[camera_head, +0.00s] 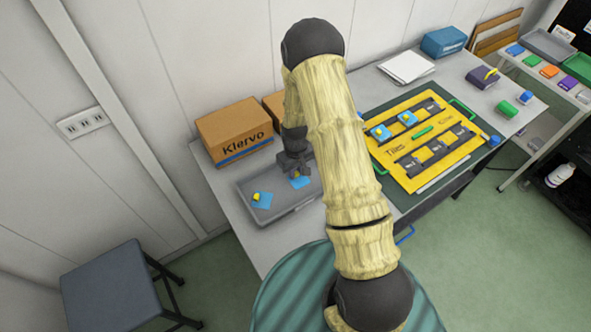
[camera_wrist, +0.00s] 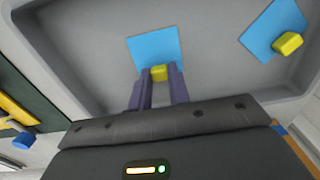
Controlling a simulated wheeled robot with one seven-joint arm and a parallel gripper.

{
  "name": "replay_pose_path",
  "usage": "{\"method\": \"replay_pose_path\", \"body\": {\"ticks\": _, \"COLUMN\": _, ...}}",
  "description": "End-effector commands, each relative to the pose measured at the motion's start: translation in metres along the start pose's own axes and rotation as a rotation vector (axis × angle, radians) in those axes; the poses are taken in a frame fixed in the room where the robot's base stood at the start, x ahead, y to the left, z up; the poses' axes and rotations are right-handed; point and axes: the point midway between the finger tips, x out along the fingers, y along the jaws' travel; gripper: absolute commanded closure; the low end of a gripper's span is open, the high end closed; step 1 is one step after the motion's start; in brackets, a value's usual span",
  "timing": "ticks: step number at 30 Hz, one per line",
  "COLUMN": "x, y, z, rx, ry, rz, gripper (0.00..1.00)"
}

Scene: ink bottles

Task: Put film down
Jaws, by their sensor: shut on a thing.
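My gripper (camera_wrist: 159,84) is shut on the yellow tab of a blue film (camera_wrist: 155,47), down inside a grey tray (camera_wrist: 216,65). The film lies at or just above the tray floor; I cannot tell if it touches. In the head view my gripper (camera_head: 296,174) is over the right part of the tray (camera_head: 284,215), with the blue film (camera_head: 299,183) below it. A second blue film (camera_wrist: 268,32) with a yellow tab (camera_wrist: 287,43) lies in the tray; it also shows in the head view (camera_head: 262,202), left of my gripper.
A cardboard box marked Klervo (camera_head: 233,128) stands behind the tray. A yellow board (camera_head: 390,151) with dark strips and blue pieces (camera_head: 380,131) lies on a dark mat to the right. A stool (camera_head: 115,285) stands at the lower left.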

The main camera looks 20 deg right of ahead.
Motion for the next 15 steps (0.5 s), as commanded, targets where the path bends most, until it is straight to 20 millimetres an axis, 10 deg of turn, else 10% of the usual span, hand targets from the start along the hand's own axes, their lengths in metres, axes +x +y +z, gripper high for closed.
{"method": "replay_pose_path", "body": {"ticks": 4, "x": 0.0001, "y": -0.0004, "z": -0.0002, "rx": -0.001, "ry": 0.000, "rz": 0.000, "gripper": 0.60}}
{"method": "replay_pose_path", "body": {"ticks": 15, "x": -0.0044, "y": -0.0009, "z": -0.0004, "rx": -0.002, "ry": 0.000, "rz": 0.000, "gripper": 0.60}}
